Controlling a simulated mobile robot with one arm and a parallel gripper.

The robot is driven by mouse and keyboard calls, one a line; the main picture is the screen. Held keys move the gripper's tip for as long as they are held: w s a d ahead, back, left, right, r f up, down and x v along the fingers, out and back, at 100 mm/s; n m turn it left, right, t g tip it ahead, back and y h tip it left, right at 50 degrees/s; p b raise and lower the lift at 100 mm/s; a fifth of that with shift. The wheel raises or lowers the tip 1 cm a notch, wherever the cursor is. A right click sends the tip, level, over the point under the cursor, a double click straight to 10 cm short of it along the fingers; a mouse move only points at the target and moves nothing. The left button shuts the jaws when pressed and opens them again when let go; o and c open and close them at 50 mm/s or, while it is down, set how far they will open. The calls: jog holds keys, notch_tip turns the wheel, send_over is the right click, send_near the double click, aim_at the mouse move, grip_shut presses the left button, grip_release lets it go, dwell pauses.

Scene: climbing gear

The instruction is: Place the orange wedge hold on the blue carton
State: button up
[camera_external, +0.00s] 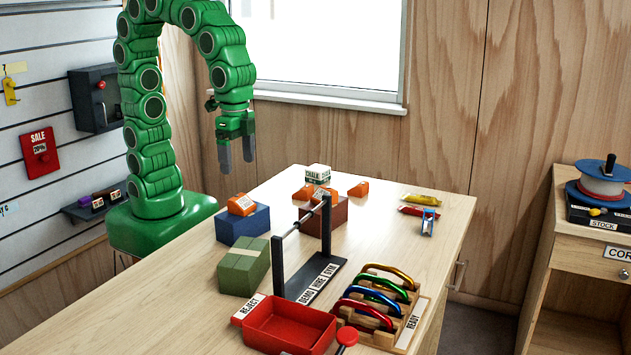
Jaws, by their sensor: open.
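The blue carton (243,225) stands at the left side of the wooden table. An orange wedge-shaped hold (241,204) with a pale label rests on top of it. Another labelled orange hold (325,194) sits on the red-brown carton (328,218). Two more small orange holds, a left one (303,193) and a right one (358,189), lie near that carton. I cannot tell their exact shapes. My gripper (237,162) is open and empty, pointing down above the table's back left edge. It is above the blue carton in the picture and apart from it.
A green carton (243,267), a dark stand with a bar (307,272), a red tray (290,325) and a rack of coloured carabiners (385,305) fill the front. A white chalk box (318,174) stands at the back. Yellow and red packets (422,199) lie right; the right middle is clear.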

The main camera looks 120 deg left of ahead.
jog(key=s+a+f+g, duration=0.1)
jog(key=s+a+f, duration=0.1)
jog(key=s, duration=0.9)
jog(key=s+a+f, duration=0.1)
jog(key=s+a, duration=0.4)
jog(key=s, duration=0.6)
jog(key=shift+s+a+f+g, duration=0.15)
jog(key=shift+s+f+g, duration=0.2)
jog(key=shift+f+g, duration=0.05)
